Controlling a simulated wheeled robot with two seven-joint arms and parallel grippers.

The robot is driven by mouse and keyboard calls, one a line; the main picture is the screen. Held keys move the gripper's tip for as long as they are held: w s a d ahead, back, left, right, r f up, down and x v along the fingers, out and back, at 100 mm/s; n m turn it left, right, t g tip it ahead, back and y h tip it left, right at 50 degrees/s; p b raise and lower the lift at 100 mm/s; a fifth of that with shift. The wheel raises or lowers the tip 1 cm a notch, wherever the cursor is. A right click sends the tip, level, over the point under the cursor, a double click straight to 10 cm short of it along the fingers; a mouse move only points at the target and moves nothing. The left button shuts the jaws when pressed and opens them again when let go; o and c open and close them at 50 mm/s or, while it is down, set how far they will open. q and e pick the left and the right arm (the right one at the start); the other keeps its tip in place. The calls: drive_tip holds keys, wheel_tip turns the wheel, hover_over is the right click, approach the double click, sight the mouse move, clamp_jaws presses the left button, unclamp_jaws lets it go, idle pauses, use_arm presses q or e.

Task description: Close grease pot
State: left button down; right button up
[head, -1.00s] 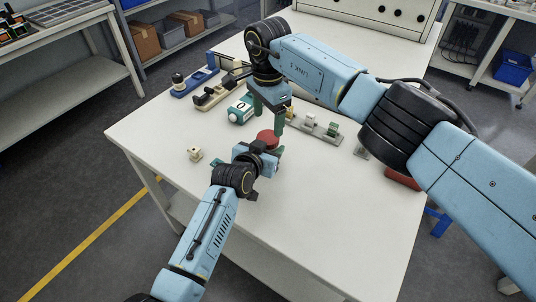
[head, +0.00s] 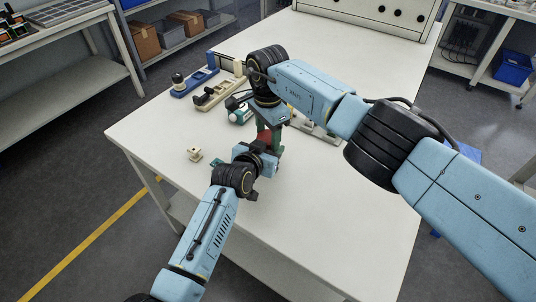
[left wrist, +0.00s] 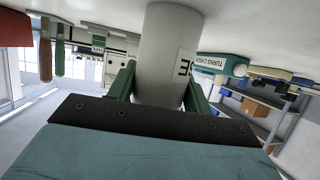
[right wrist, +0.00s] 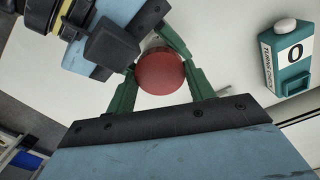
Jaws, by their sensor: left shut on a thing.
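The grease pot is a pale grey cylinder (left wrist: 165,50) in the left wrist view. My left gripper (left wrist: 160,85) is shut on its sides and holds it over the near-left part of the table. The red lid (right wrist: 160,72) is a round disc at the top of the pot; a bit of it shows in the head view (head: 264,138). Whether it is fully seated cannot be seen. My right gripper (head: 269,128) points down from above. In the right wrist view its green fingers (right wrist: 160,80) stand either side of the lid, looking open, with contact unclear.
A teal turns-check counter (right wrist: 288,55) reading 0 stands close by. A small cream block (head: 194,154) lies left of my left gripper. Blue and beige fixtures (head: 205,82) stand at the table's back left. The front and right of the white table (head: 330,220) are clear.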

drive_tip(key=c, duration=0.3)
drive_tip(key=m, duration=0.3)
idle(0.3)
drive_tip(key=o, duration=1.1)
drive_tip(key=shift+c, duration=0.2)
